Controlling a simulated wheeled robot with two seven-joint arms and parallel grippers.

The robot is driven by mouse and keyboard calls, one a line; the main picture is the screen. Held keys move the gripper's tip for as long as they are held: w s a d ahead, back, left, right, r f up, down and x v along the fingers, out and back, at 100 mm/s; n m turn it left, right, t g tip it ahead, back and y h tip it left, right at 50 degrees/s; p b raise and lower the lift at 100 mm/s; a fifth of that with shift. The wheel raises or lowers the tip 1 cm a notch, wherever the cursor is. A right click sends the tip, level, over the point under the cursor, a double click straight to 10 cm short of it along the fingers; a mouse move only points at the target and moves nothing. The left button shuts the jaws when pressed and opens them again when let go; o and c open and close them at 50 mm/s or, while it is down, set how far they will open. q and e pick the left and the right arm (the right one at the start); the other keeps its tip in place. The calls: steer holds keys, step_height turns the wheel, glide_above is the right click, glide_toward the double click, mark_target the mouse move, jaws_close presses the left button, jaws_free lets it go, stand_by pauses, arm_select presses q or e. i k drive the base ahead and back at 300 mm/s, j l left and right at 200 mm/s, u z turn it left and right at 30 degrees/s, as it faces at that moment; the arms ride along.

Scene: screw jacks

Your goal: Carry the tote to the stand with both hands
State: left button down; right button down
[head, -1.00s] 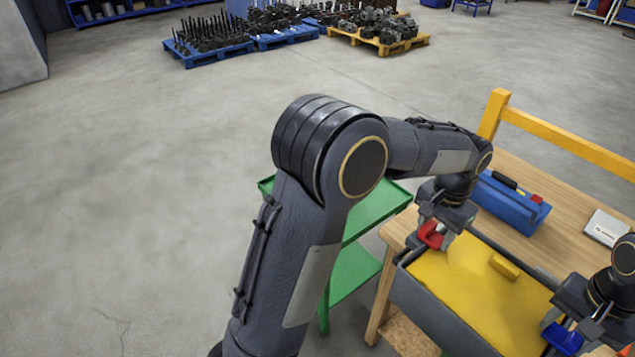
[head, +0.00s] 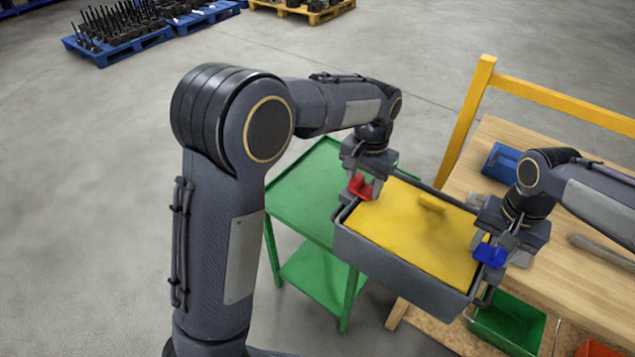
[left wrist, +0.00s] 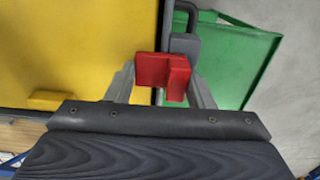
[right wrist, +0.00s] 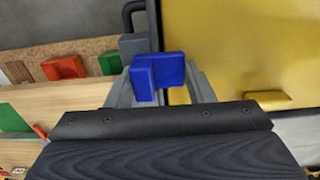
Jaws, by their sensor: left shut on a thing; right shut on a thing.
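The tote (head: 398,262) is a grey box with a yellow top (head: 410,230) and a small yellow block on it. It hangs in front of the wooden bench, its left end close to the green stand (head: 305,190). My left gripper (head: 362,187) is shut on the red grip at the tote's left end; the red grip also shows in the left wrist view (left wrist: 165,75). My right gripper (head: 491,253) is shut on the blue grip at the right end, seen in the right wrist view too (right wrist: 157,75). The stand's top is empty where visible.
The wooden bench (head: 520,150) with a yellow rail (head: 560,102) stands at the right, holding a blue toolbox (head: 502,162). A green bin (head: 508,322) sits below the bench edge. Loaded pallets (head: 120,35) lie far back. The floor at left is open.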

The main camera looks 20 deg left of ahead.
mark_target(336, 204)
steer(key=i+j, duration=0.2)
steer(key=j, duration=0.15)
steer(key=i+j, duration=0.15)
steer(key=j, duration=0.15)
steer(key=i+j, duration=0.2)
steer(key=j, duration=0.15)
steer(key=i+j, duration=0.2)
steer(key=j, duration=0.15)
